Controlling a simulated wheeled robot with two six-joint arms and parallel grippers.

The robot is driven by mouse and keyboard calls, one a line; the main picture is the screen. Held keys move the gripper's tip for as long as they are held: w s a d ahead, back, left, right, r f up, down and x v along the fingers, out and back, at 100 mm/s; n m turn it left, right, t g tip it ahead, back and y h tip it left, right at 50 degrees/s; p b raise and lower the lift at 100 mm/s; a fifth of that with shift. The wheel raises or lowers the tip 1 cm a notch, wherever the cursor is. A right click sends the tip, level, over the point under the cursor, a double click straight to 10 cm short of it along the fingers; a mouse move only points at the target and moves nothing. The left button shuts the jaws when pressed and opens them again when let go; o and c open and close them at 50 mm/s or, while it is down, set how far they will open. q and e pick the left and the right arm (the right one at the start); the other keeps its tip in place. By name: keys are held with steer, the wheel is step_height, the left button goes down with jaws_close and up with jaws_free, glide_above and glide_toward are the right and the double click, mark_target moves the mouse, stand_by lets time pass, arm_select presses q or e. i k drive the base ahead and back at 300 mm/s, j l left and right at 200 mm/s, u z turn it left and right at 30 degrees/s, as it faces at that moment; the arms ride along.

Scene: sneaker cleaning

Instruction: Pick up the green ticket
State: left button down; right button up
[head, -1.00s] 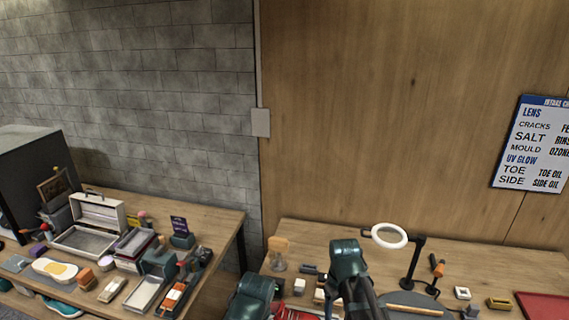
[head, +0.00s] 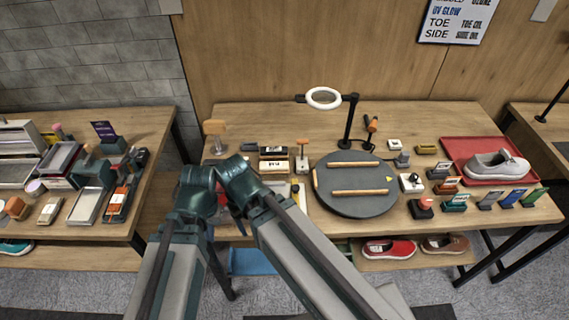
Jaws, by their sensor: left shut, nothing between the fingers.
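The green ticket (head: 534,197) stands at the right end of a row of small coloured tickets near the table's front right edge. It is small in the head view, tilted up in its holder. My left arm reaches in at the left of the table, its teal joints above the table's left end. My left gripper is shut and holds nothing; its fingers are mostly hidden by the arm's links. It is far left of the green ticket, with the turntable between. My right gripper is not in view.
Blue (head: 512,198), grey (head: 488,201) and teal (head: 455,203) tickets stand left of the green one. A grey sneaker (head: 492,166) sits on a red tray (head: 455,150) behind. A round dark turntable (head: 355,200) and a ring lamp (head: 324,98) fill the middle.

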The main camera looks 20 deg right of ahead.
mark_target(537, 193)
steer(key=k+l, duration=0.55)
steer(key=k+z, duration=0.1)
steer(key=z, duration=1.95)
